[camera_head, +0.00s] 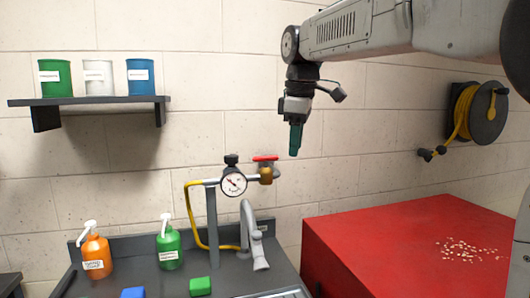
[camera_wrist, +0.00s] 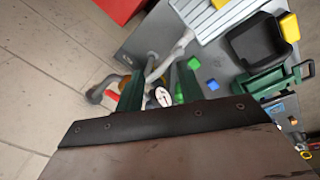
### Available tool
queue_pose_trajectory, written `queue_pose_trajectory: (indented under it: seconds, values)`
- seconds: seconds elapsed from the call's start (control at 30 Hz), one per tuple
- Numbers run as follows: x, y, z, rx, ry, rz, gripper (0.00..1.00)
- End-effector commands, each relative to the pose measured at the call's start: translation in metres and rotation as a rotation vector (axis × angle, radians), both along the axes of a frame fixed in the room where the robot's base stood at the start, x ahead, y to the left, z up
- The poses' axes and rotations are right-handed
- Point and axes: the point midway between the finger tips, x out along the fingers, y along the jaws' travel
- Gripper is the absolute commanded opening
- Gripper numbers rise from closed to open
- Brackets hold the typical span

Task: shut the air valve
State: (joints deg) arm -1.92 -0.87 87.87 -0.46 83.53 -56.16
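The air valve has a brass body (camera_head: 266,173) at the right end of a short pipe beside a round pressure gauge (camera_head: 234,184). Its red handle (camera_head: 264,158) lies level on top, roughly in line with the pipe. In the wrist view the red handle (camera_wrist: 112,102) shows left of my fingers, partly hidden, and the gauge (camera_wrist: 161,97) shows between them. My gripper (camera_head: 295,152) points down, above and to the right of the valve, not touching it. In the wrist view its green fingers (camera_wrist: 159,82) are apart with nothing held.
A yellow hose (camera_head: 192,222) runs below the gauge post. A grey tap (camera_head: 250,235), an orange bottle (camera_head: 94,257) and a green bottle (camera_head: 168,250) stand on the bench. A red cabinet (camera_head: 400,235) is at right. A hose reel (camera_head: 488,112) hangs on the wall.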

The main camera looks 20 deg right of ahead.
Motion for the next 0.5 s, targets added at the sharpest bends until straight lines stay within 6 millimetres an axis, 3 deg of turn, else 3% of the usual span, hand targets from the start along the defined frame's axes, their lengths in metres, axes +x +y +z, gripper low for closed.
queue_pose_trajectory:
  seconds: [0.03,0.2,0.33,0.5]
  values:
    - [0.032,0.004,0.005,-0.013,-0.003,0.083,0.38]
    - [0.106,0.013,0.016,-0.059,-0.016,0.34,0.38]
    - [0.14,0.017,0.018,-0.083,-0.024,0.47,0.38]
    - [0.157,0.02,0.015,-0.097,-0.028,0.544,0.38]
